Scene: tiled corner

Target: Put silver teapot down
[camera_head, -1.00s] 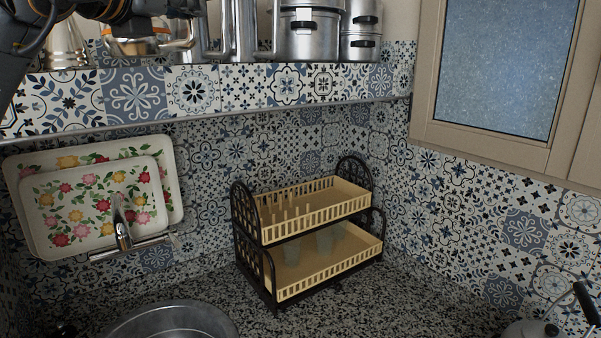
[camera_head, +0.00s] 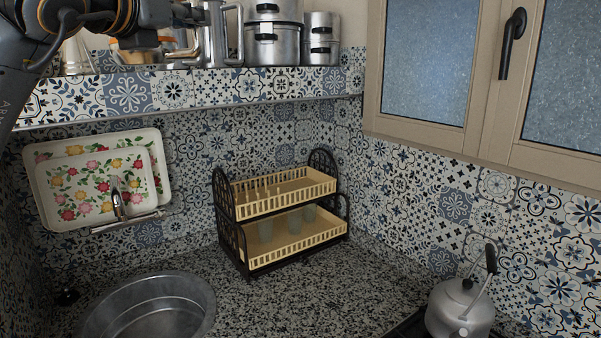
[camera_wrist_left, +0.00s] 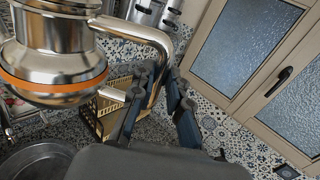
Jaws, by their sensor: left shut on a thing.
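The silver teapot (camera_wrist_left: 55,35) has a shiny metal body with an orange band and a curved tube-like handle. It fills the upper left of the left wrist view. My left gripper (camera_wrist_left: 158,98) is shut on its handle, with a dark finger on each side. In the head view, the left gripper (camera_head: 188,15) is at the top left, in front of the upper shelf, and largely hides the teapot (camera_head: 145,57). I cannot tell whether the teapot touches the shelf. My right gripper is not in view.
The tiled shelf (camera_head: 150,90) holds metal pots (camera_head: 273,45) and a tall silver jug (camera_head: 215,35). Below are a dish rack (camera_head: 285,240) with glasses, a metal basin (camera_head: 150,305), floral trays (camera_head: 60,185) and a kettle (camera_head: 460,305).

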